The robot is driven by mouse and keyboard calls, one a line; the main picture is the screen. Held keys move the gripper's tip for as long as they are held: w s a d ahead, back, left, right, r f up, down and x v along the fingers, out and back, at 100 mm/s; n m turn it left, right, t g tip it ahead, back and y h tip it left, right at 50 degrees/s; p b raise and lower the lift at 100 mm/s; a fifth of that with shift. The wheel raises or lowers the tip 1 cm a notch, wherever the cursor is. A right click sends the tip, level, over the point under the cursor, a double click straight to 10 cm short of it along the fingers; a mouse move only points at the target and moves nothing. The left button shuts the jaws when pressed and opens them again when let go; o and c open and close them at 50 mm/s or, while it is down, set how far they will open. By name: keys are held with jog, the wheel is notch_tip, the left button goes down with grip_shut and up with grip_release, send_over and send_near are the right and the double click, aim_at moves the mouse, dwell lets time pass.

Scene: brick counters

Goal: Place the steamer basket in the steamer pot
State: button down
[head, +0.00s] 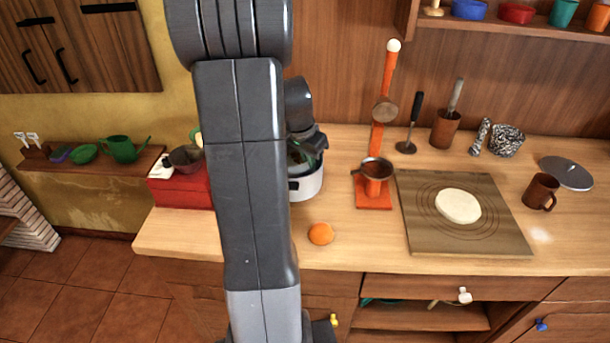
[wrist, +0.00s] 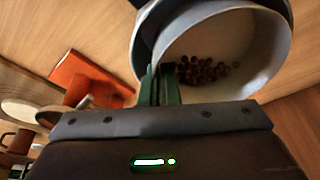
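A white round vessel (head: 307,184) with a dark handle stands on the counter in the head view, partly behind my arm. My gripper (head: 303,152) is low over its top, and its green fingers show there. In the wrist view, a pale round basket (wrist: 245,50) holds several small brown balls. A second grey-blue rim (wrist: 143,38) shows at its left. My gripper's green fingers (wrist: 160,86) are close together, one on each side of the basket's near wall. The basket's underside is hidden, so how deep it sits in the other vessel cannot be told.
An orange (head: 321,234) lies near the counter's front edge. An orange stand (head: 374,190) with a dark cup is right of the white vessel. A board (head: 420,228) with dough lies further right. A red box (head: 180,190) with a dark pan (head: 186,157) is at left.

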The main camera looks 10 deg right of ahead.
aim_at(308, 173)
jog(key=shift+s+f, duration=0.1)
jog(key=shift+f, duration=2.5)
jog(key=c, duration=1.7)
grip_release()
jog(key=v, duration=1.3)
jog(key=shift+d+r+b, duration=0.1)
jog(key=shift+r+b, duration=0.2)
jog(key=shift+b, duration=0.05)
